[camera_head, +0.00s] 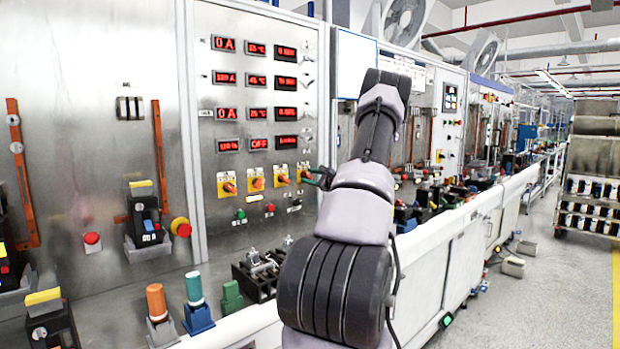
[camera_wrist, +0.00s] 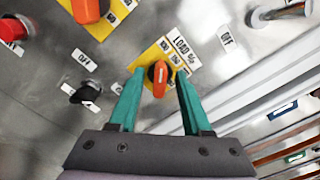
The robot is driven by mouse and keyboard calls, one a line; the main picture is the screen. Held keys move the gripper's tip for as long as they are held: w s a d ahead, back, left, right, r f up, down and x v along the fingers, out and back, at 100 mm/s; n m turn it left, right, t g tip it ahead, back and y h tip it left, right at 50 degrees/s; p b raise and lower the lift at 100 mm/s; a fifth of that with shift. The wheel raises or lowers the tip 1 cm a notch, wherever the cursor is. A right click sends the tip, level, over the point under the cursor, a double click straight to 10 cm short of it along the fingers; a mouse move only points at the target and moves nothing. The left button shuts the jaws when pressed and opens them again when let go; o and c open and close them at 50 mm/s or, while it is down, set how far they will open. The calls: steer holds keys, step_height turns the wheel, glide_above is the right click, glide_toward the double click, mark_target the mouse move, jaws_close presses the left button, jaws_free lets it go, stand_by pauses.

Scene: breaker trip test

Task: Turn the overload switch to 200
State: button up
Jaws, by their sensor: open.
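The switch in front of my gripper has an orange knob (camera_wrist: 160,76) on a yellow plate (camera_wrist: 146,58). Contact with the knob cannot be told. In the head view my gripper (camera_head: 318,178) is at the rightmost orange switch (camera_head: 303,172) of the row, partly covering it.
Other orange switches on yellow plates (camera_head: 227,184) stand to the left in the row. A black knob (camera_wrist: 84,93), a red button (camera_wrist: 12,29) and a metal toggle (camera_wrist: 280,12) are near my gripper. Red digital displays (camera_head: 255,81) are above the row.

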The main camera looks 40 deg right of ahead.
jaws_close()
steer(key=m, duration=0.8)
steer(key=shift+d+m, duration=0.1)
steer(key=shift+m, duration=0.2)
steer(key=m, duration=0.4)
steer(key=shift+f+m, duration=0.1)
steer(key=shift+m, duration=2.4)
steer(key=shift+d, duration=0.1)
